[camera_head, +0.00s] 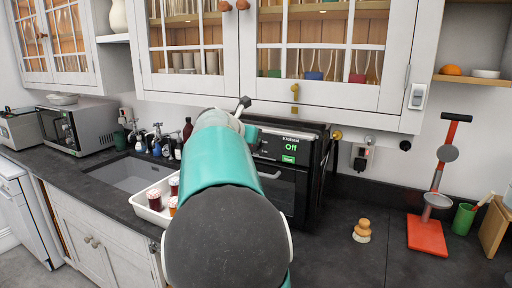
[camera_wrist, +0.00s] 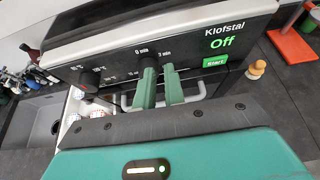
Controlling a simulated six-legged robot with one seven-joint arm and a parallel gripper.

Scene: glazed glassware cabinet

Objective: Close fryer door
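The fryer (camera_head: 290,150) is a black box marked Klofstal on the counter, and its display reads Off. Its dark door (camera_head: 286,195) looks upright at the front, but I cannot tell whether it is fully shut. A pale bar handle (camera_head: 269,175) shows at the door's upper part, partly hidden by my arm. In the wrist view, my gripper (camera_wrist: 158,76) has two green fingers with a gap between them, near the control panel (camera_wrist: 185,50). The handle (camera_wrist: 197,92) passes behind the fingers. Nothing shows between them; contact with the fryer is unclear.
A white tray (camera_head: 139,207) with several jars stands left of the fryer, beside the sink (camera_head: 122,174). Glazed cabinets (camera_head: 300,60) hang above.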

